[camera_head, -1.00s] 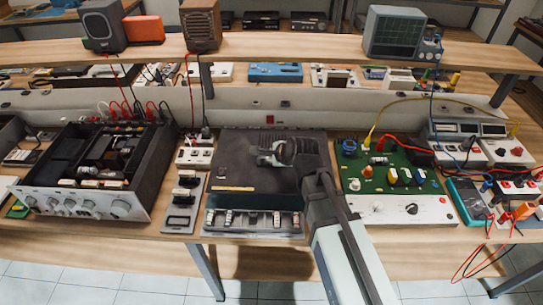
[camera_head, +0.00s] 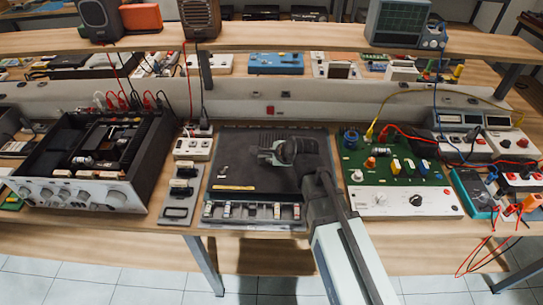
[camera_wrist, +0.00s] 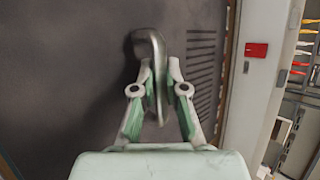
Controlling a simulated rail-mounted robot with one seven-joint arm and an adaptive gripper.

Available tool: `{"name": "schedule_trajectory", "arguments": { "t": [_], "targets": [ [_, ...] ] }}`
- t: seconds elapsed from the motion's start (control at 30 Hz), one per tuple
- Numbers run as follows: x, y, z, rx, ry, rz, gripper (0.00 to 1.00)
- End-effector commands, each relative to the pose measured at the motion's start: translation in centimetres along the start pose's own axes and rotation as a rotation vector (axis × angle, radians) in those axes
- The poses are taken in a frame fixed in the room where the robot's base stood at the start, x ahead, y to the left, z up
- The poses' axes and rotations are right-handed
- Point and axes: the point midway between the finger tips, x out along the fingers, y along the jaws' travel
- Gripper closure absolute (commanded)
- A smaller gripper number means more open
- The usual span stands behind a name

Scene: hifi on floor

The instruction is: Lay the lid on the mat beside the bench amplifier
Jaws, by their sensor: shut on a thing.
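The bench amplifier (camera_head: 75,192) stands open-topped at the left of the bench, its insides showing and its knobs facing front. The lid (camera_head: 240,150) looks like a flat dark panel over the mat (camera_head: 280,194), right of the amplifier. In the wrist view the lid (camera_wrist: 70,80) fills much of the picture, with a row of slots at its right. My gripper (camera_head: 275,153) is shut on the lid's grey upright handle; its fingers (camera_wrist: 158,80) pinch the handle from both sides. The lid hides much of the mat. I cannot tell whether they touch.
A narrow tray (camera_head: 182,195) and a white socket block (camera_head: 192,148) sit between amplifier and mat. A green circuit board (camera_head: 395,165) stands close on the right. Meters and wires (camera_head: 475,195) lie farther right. A raised shelf (camera_head: 300,45) runs behind.

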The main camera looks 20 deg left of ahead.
Motion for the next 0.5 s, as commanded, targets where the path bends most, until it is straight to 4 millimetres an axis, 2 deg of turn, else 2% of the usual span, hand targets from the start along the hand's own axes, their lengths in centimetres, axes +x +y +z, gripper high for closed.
{"name": "schedule_trajectory", "arguments": {
  "t": [0.5],
  "targets": [
    [0.58, 0.4, -0.23, 0.0, 0.0, -0.002, 1.0]
  ]
}}
